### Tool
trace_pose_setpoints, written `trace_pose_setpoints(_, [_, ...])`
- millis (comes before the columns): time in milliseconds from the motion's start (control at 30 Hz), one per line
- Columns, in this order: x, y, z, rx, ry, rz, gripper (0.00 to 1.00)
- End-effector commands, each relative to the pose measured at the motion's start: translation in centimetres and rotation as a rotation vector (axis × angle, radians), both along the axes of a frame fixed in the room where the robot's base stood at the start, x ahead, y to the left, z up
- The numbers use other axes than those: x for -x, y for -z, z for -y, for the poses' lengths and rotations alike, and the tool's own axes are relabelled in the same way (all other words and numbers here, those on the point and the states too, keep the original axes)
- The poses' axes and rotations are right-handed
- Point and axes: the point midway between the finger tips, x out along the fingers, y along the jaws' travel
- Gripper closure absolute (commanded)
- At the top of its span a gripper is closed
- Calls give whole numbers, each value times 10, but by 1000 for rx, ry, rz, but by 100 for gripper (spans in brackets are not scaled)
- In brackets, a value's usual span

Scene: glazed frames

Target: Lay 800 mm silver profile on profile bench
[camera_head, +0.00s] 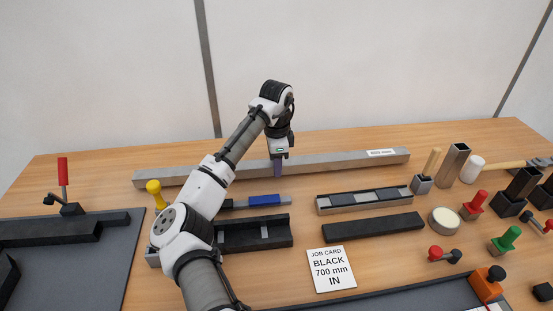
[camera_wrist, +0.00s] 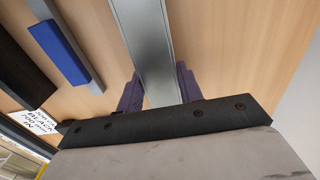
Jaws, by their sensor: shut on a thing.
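A long silver profile (camera_head: 340,164) lies along the back of the wooden table, with a small white label near its right end that is too small to read surely. It also runs up the middle of the wrist view (camera_wrist: 148,40). My gripper (camera_head: 278,168) reaches down onto the profile left of its right half. In the wrist view its purple fingers (camera_wrist: 158,92) stand on both sides of the profile, shut on it. The profile seems to rest on or just above the table; I cannot tell which. I cannot tell surely which surface is the profile bench.
A job card (camera_head: 331,270) reads BLACK 700 mm IN. Dark channel pieces (camera_head: 372,227) and a blue-topped bar (camera_head: 264,200) lie in front. A dark mat (camera_head: 100,275) with a red-handled clamp (camera_head: 64,190) is at left. Knobs, blocks and a mallet (camera_head: 500,165) crowd the right.

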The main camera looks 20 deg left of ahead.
Motion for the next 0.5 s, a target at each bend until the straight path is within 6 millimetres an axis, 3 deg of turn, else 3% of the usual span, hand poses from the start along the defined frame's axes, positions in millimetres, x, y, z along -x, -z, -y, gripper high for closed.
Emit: trace_pose_setpoints(500, [0, 5, 0, 0, 0, 3, 100])
